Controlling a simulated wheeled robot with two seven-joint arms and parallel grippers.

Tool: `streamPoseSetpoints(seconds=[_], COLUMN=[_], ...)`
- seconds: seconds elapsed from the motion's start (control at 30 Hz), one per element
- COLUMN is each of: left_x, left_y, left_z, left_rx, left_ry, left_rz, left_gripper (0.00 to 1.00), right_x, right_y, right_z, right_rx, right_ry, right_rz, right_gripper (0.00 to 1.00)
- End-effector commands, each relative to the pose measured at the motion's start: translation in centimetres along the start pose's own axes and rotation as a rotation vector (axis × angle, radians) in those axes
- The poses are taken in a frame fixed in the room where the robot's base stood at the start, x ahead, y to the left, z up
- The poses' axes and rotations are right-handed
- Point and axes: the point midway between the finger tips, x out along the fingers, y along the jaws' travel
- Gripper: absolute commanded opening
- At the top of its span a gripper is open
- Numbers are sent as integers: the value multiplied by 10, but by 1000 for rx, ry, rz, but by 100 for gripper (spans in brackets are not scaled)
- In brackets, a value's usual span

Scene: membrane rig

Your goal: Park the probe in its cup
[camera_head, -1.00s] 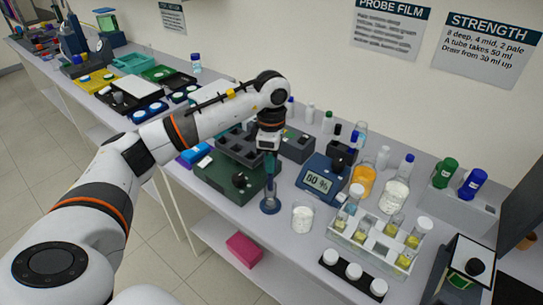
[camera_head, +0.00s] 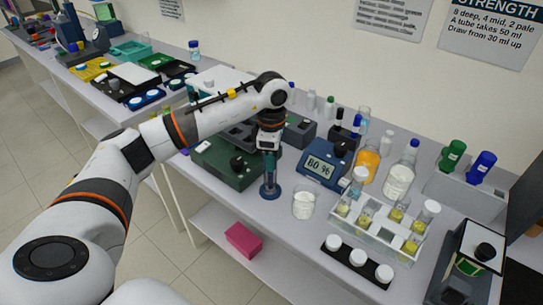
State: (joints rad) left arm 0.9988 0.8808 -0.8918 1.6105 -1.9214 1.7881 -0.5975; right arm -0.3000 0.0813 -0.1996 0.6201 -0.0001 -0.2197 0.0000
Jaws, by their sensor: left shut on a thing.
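My left gripper (camera_head: 268,146) points down over the bench, shut on the probe (camera_head: 270,165), a slim grey-blue upright piece below the jaws. The probe's lower end meets the dark blue round-based cup (camera_head: 270,191), which stands on the bench near its front edge. The probe looks upright and in line with the cup; how deep its tip sits inside I cannot tell. My right gripper is not in view.
A dark green box (camera_head: 222,165) stands just left of the cup. A blue meter reading "80 %" (camera_head: 325,164) and a beaker of white stuff (camera_head: 303,204) are close on the right. A tube rack (camera_head: 375,231) stands farther right. A pink box (camera_head: 242,239) lies on the lower shelf.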

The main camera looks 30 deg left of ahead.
Motion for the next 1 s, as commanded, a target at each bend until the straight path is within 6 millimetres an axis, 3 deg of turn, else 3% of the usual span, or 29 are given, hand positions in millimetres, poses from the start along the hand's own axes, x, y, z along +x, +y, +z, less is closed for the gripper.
streamPoseSetpoints(seconds=[0.77, 0.8, 0.93, 1.0], left_x=[6, 6, 6, 6], left_y=[0, 0, 0, 0], left_z=[0, 0, 0, 0], left_rx=[0, -1, 0, 0], left_ry=[0, 0, 0, 0], left_rz=[0, -1, 0, 0], left_gripper=[14, 35, 56, 56], right_x=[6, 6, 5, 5], right_y=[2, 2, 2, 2], right_z=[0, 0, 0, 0], right_rx=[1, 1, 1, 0], right_ry=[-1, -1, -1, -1], right_rz=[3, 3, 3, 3], right_gripper=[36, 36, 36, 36])
